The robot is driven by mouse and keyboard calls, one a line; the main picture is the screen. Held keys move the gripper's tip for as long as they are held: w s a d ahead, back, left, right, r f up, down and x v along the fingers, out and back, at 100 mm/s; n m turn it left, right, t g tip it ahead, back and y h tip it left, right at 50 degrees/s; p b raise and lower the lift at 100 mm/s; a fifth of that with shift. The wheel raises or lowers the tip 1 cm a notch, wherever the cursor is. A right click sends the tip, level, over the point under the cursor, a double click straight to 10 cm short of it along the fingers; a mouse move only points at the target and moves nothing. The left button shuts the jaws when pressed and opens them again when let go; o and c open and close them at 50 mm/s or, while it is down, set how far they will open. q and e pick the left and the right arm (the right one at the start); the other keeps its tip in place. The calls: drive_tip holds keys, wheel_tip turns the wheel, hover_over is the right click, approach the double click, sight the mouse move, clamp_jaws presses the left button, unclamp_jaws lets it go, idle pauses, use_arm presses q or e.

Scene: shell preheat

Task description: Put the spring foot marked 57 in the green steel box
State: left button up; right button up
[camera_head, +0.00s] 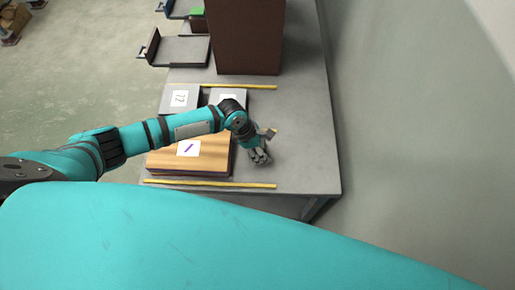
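My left gripper (261,153) is over the bare right part of the grey table, just right of the wooden block. Its fingers are small and dark, and I cannot tell whether they are open or shut or hold anything. No spring foot marked 57 can be made out. A grey plate (180,104) carries a white label that seems to read 72. A second grey plate (216,94) beside it has a label partly hidden by my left arm. A small green thing (197,11) shows at the top; I cannot tell whether it is the green steel box. My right gripper is not in view.
A wooden block (212,160) with a white label lies under my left forearm. Yellow strips (255,87) (210,184) mark the table (305,120). A tall brown box (245,35) stands behind, with a grey tray (180,50) left of it. The table's right side is clear.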

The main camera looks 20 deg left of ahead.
use_arm(q)
clamp_jaws()
